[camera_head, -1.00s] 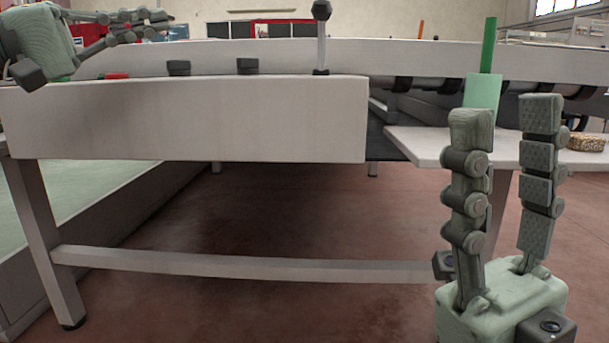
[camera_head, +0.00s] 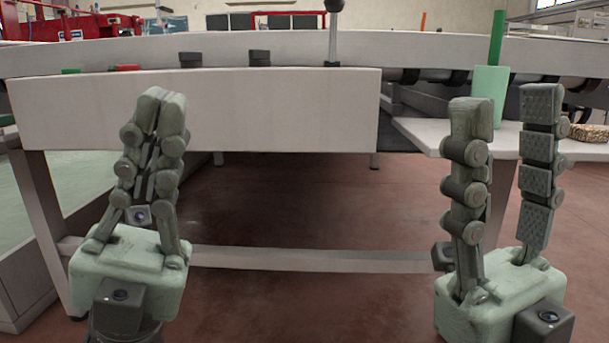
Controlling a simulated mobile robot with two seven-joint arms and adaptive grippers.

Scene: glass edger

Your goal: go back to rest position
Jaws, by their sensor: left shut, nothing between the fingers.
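My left gripper (camera_head: 160,104) stands upright at the left, fingers pointing up and closed together, with nothing between them. It is in front of the machine's long grey front panel (camera_head: 270,112). My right gripper (camera_head: 506,102) stands upright at the right, its fingers spread well apart with nothing held between them. It is in front of the grey side shelf (camera_head: 425,133).
A black-knobbed lever (camera_head: 333,35) rises from the machine. Red floor (camera_head: 300,225) shows between the grippers.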

